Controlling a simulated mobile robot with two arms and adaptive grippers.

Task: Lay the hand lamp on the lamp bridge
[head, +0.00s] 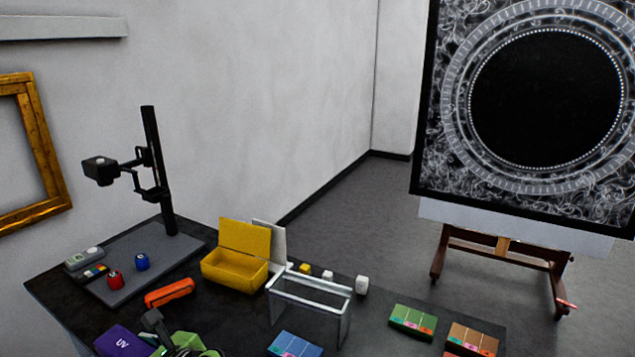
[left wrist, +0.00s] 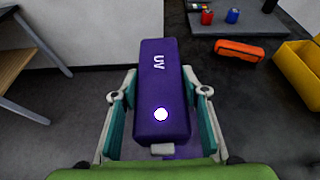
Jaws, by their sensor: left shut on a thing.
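The hand lamp is a purple box marked UV (left wrist: 155,75) with a lit white spot on its face. My left gripper (left wrist: 160,118) is shut on it, with one finger along each side. The lamp also shows at the bottom left of the head view (head: 121,342), by the table's front edge. The lamp bridge (head: 312,287) appears to be the clear-sided stand with pale top rails near the middle of the table, to the right of the lamp. Nothing lies on its rails. My right gripper is not in view.
An orange case (head: 169,292) and an open yellow box (head: 234,270) stand between the copy stand (head: 168,215) and the bridge. Small white and yellow blocks (head: 328,276) sit behind the bridge.

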